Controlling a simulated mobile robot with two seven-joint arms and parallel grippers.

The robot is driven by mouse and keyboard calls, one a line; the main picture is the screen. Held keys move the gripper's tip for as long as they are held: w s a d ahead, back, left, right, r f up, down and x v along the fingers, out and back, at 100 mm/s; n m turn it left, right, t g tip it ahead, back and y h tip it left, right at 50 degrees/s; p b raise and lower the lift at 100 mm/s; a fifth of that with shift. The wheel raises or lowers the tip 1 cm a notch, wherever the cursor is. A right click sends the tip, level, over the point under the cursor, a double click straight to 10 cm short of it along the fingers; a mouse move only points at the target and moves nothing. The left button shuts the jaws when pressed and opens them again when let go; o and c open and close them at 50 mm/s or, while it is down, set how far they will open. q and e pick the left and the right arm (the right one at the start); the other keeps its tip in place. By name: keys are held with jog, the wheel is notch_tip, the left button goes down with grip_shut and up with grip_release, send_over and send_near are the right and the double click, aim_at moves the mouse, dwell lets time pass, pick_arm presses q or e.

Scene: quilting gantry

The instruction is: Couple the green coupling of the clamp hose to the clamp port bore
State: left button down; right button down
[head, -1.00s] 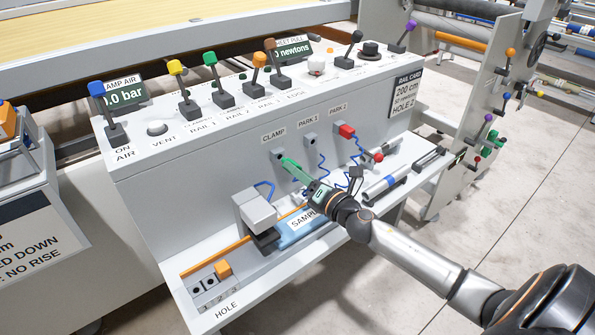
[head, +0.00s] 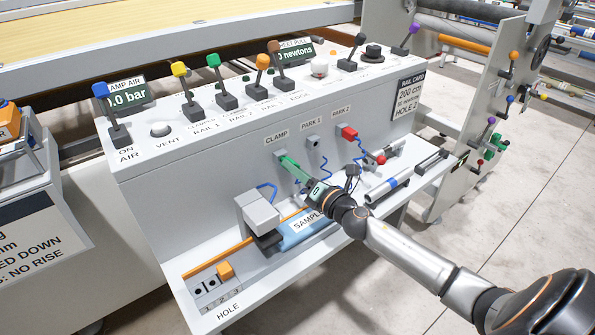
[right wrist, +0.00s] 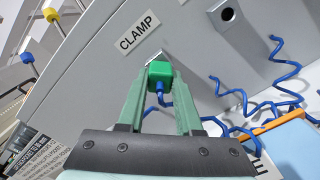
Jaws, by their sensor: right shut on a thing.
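The green coupling (right wrist: 160,72) shows between my right gripper's fingertips in the right wrist view, with its blue hose (right wrist: 160,98) hanging below. My right gripper (right wrist: 160,78) is shut on it; in the head view the green fingers (head: 289,164) reach the panel under the CLAMP label (head: 276,137). The clamp port (right wrist: 153,56) is a grey block mostly hidden behind the coupling. Its bore is hidden, and I cannot tell whether the coupling is in it or just in front. My left gripper is out of view.
The PARK 1 port (head: 313,143) is empty, its bore visible. A red coupling (head: 348,132) sits at PARK 2. Coiled blue hoses (right wrist: 285,78) hang right of my gripper. Below are a grey clamp block (head: 257,212) and a blue sample (head: 300,230) on the shelf.

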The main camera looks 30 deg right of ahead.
jog(key=shift+w, duration=0.45)
jog(key=shift+w, duration=0.1)
jog(key=c, duration=0.5)
grip_release()
